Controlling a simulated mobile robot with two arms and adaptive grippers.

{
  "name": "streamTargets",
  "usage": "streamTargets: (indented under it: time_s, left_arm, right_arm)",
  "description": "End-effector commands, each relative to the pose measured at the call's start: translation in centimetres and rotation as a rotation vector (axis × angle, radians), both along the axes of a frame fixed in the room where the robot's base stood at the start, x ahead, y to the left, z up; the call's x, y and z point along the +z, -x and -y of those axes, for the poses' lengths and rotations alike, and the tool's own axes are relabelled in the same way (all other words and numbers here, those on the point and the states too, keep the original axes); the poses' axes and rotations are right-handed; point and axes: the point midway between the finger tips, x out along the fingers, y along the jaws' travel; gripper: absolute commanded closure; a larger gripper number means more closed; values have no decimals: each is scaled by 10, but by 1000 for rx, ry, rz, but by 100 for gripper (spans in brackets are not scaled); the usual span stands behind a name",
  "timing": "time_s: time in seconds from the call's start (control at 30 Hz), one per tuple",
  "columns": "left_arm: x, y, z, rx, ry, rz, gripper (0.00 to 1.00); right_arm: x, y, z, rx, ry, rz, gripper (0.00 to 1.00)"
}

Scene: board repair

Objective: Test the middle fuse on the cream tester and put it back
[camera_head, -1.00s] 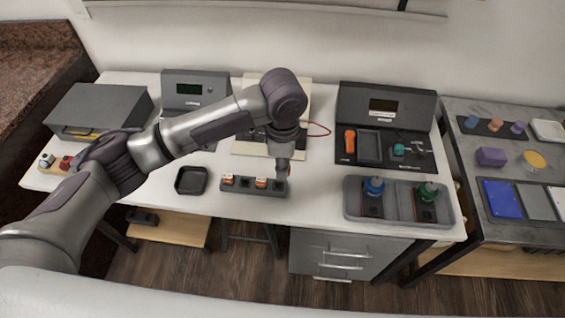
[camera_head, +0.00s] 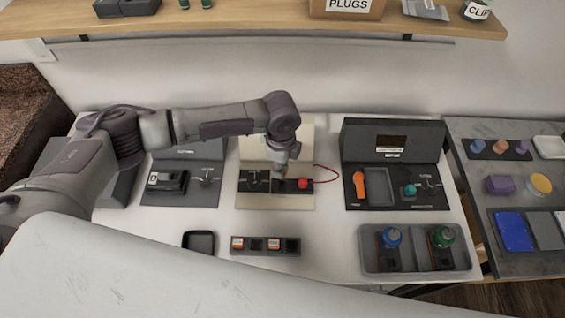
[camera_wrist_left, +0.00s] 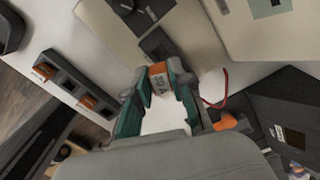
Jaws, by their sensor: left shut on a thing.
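My left gripper (camera_head: 282,170) is shut on an orange-topped fuse with a pale, marked face (camera_wrist_left: 158,80), best seen between the fingertips in the left wrist view. In the head view the gripper is over the base of the cream tester (camera_head: 250,200), near its dark socket block and red button (camera_head: 303,184). I cannot tell whether the fuse touches the tester. The dark fuse rack (camera_head: 256,245) at the front holds one fuse (camera_head: 238,243) at its left end and another fuse (camera_head: 273,244) further right; the slot between them and the right-end slot look empty. My right gripper is out of view.
A grey tester (camera_head: 180,190) stands left of the cream one, and a dark station (camera_head: 350,150) stands right. A small black tray (camera_head: 199,242) lies left of the rack. A grey tray (camera_head: 410,262) with blue and green knobs is at front right. A red wire (camera_head: 328,172) loops beside the cream tester.

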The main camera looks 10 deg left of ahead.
Motion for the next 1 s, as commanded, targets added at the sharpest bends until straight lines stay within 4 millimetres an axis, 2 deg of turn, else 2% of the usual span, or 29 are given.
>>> streamTargets:
  time_s: [0.07, 0.17, 0.4, 0.6, 1.0]
  left_arm:
    - [-8, 0, 0, 0, -1, 1, 100]
    - [-16, 0, 0, 0, -1, 1, 100]
    - [-36, -1, 0, 1, 0, 2, 100]
    - [-46, 0, 0, 2, 1, 0, 100]
    - [-48, -1, 0, 1, 0, 1, 100]
  right_arm:
    - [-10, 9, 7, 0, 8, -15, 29]
    - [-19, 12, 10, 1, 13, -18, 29]
    - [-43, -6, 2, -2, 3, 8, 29]
    - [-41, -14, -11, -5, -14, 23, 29]
    - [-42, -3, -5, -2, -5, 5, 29]
